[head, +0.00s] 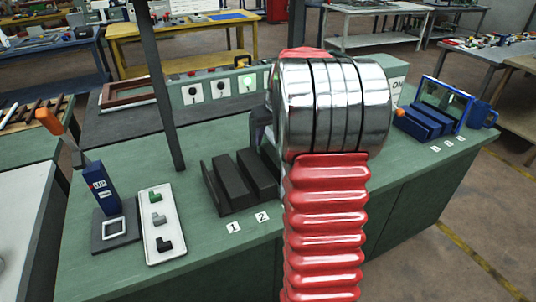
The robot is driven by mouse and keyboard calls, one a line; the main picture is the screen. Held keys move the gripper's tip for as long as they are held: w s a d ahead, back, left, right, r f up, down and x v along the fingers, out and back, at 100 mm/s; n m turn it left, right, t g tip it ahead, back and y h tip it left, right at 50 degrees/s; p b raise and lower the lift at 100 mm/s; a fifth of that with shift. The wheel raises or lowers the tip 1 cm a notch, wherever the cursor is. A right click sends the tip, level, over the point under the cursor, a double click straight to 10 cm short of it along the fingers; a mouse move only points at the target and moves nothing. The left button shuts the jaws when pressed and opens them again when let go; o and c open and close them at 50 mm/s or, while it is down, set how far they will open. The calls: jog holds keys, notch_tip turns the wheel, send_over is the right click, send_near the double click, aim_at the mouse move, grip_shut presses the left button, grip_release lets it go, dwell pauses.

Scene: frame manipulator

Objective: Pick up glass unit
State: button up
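A clear pane in a blue frame (455,97), which looks like the glass unit, stands upright at the right end of the green bench. It is behind or in a blue slotted rack (424,122); I cannot tell which. My red ribbed arm with its chrome joint fills the middle of the view. My gripper's fingers do not show; the arm may hide them. A dark grey part at the left edge of the chrome joint is mostly covered, and I cannot tell what it is.
A black slotted rack (232,188) stands left of my arm. Further left are a white tray (150,236) with small blocks and a blue stand (101,188) with an orange-handled tool. A dark post (160,95) rises behind. A blue object (482,115) is at far right.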

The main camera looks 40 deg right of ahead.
jog(key=x, duration=0.4)
jog(key=shift+w+a+f, duration=0.1)
dwell(0.4)
grip_shut()
dwell(1.3)
